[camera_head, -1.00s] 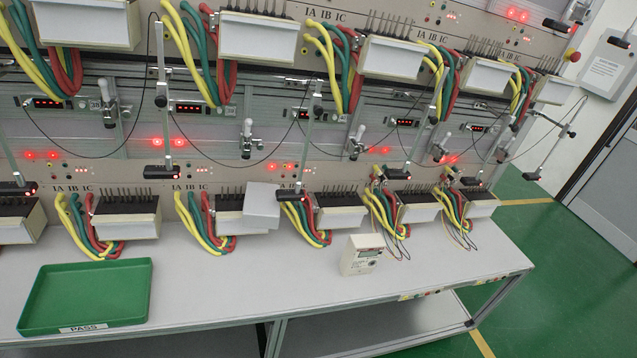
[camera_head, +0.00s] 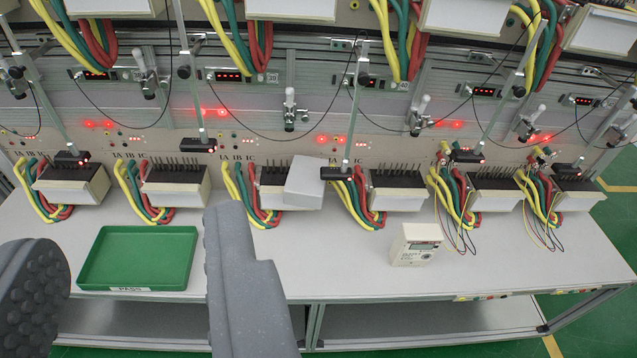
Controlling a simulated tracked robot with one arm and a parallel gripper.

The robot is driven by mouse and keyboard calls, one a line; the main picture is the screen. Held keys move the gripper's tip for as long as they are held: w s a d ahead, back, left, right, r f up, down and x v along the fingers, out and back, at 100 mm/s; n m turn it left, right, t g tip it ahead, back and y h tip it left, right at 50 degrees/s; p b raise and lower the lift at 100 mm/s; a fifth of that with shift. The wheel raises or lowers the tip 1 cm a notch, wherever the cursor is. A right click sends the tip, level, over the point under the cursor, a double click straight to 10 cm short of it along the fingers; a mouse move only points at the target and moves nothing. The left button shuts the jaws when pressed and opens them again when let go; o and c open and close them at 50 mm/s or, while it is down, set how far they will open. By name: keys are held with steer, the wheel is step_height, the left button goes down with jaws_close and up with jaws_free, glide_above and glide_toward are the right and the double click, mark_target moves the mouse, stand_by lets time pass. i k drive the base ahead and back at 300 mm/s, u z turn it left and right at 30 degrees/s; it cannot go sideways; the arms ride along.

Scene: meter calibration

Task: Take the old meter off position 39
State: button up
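A white meter (camera_head: 418,243) with a small display stands upright on the bench, in front of the lower row of positions. A plain light-grey box (camera_head: 304,183) sits at a lower-row position, tilted and partly covering the connector block (camera_head: 268,190) behind it. I cannot tell if this is the old meter.
Several connector blocks with coloured cables line the back. Thin arms with black sensor heads (camera_head: 198,145) hang above them. The bench (camera_head: 340,250) is clear between tray and meter.

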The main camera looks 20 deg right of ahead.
mark_target(304, 188)
steer(key=z, duration=0.1)
steer(key=i, duration=1)
steer(key=u, duration=0.1)
